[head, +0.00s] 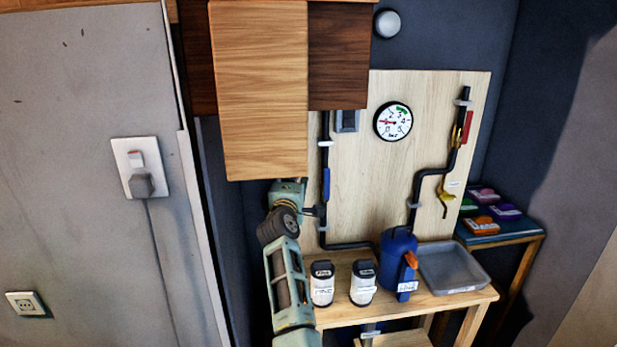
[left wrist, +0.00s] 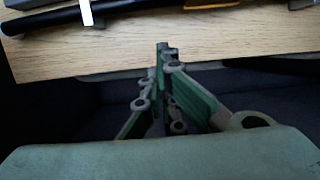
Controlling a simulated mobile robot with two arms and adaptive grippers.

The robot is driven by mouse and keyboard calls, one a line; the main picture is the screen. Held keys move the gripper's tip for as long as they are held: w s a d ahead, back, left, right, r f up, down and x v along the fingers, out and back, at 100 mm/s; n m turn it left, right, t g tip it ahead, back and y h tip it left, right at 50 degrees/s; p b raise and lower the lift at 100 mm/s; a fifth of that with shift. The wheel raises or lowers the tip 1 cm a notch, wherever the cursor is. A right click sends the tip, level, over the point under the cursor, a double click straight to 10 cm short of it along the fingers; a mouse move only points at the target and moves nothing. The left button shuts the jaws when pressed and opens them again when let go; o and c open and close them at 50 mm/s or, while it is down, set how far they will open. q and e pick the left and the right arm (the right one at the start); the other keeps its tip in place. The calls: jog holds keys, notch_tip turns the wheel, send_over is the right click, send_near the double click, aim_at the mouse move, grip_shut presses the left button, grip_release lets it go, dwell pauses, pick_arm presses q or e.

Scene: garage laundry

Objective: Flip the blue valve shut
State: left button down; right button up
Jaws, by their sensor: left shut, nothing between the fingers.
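The blue valve handle (head: 326,184) is on the black vertical pipe at the left of the wooden panel. It points along the pipe. My left gripper (head: 316,211) is just below and to the left of the handle, beside the pipe; I cannot tell whether it touches the pipe. The left wrist view shows its fingers (left wrist: 163,52) shut and empty, with their tips over the panel edge. The blue handle cannot be made out in that view. My right gripper is not in view.
A wooden cabinet (head: 262,100) hangs just above my left wrist. A red handle (head: 467,128) and yellow handle (head: 444,200) are on the right pipe. Two white jars (head: 322,285), a blue canister (head: 397,255) and a grey tray (head: 453,268) stand on the bench (head: 340,316) below.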

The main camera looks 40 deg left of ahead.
aim_at(326, 183)
pick_arm(q)
jog(key=w+d, duration=0.1)
jog(key=w+d+p, duration=0.1)
jog(key=w, duration=0.1)
jog(key=shift+w+d, duration=0.15)
jog(key=shift+d, duration=0.1)
jog(key=shift+a, duration=0.1)
